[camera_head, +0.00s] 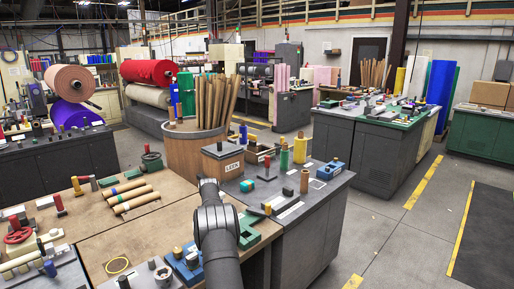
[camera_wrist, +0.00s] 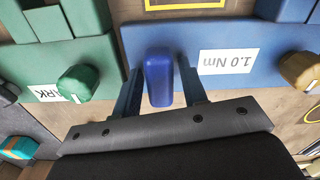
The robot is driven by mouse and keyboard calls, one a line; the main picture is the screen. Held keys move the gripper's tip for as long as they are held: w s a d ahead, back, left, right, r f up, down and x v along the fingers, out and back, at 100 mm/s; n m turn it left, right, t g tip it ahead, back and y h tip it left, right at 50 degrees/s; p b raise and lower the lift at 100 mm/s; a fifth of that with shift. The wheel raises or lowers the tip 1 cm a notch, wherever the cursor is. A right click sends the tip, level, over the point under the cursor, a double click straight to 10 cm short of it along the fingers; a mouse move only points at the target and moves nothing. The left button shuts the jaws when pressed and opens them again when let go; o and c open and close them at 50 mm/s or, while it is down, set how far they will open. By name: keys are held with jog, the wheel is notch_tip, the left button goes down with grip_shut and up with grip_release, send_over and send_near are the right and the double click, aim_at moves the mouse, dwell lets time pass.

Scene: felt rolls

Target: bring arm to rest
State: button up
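My gripper (camera_wrist: 161,75) shows in the wrist view with its two fingers apart. A dark blue upright knob or lever (camera_wrist: 158,85) stands in the gap between them, with space showing on both sides. It appears to belong to a blue fixture (camera_wrist: 225,50) labelled "1.0 Nm", which reads upside down. In the head view my arm (camera_head: 219,240) rises from the bottom centre over the workbench. My gripper cannot be made out clearly there.
A green fixture (camera_wrist: 60,60) with a round knob is left in the wrist view. A grey bench (camera_head: 290,215) at right holds bottles and small parts. A round bin (camera_head: 195,152) of tubes stands behind.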

jog(key=n, duration=0.5)
dwell(0.3)
dwell(1.3)
